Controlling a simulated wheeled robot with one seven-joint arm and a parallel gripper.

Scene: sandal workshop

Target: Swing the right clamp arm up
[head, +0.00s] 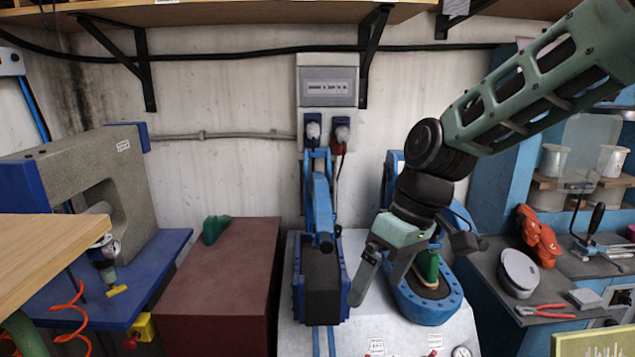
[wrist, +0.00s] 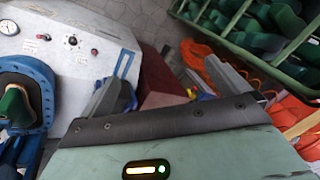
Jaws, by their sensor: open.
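The white press machine (head: 350,343) has two blue stations side by side. At the right station a blue ring-shaped base (head: 425,312) holds a green piece (head: 428,266). The right clamp arm (head: 461,216) is blue and mostly hidden behind my arm, so its angle is unclear. In the wrist view the ring base (wrist: 47,95) is at the left edge, outside the spread fingers (wrist: 170,88). The left clamp arm (head: 321,205) stands over a dark block.
A maroon box (head: 222,290) stands left of the press. A sewing machine (head: 85,175) and a wooden tabletop (head: 45,260) are further left. At right, a grey bench (head: 500,285) holds red pliers (head: 545,310) and a round pad. A shelf overhangs the back wall.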

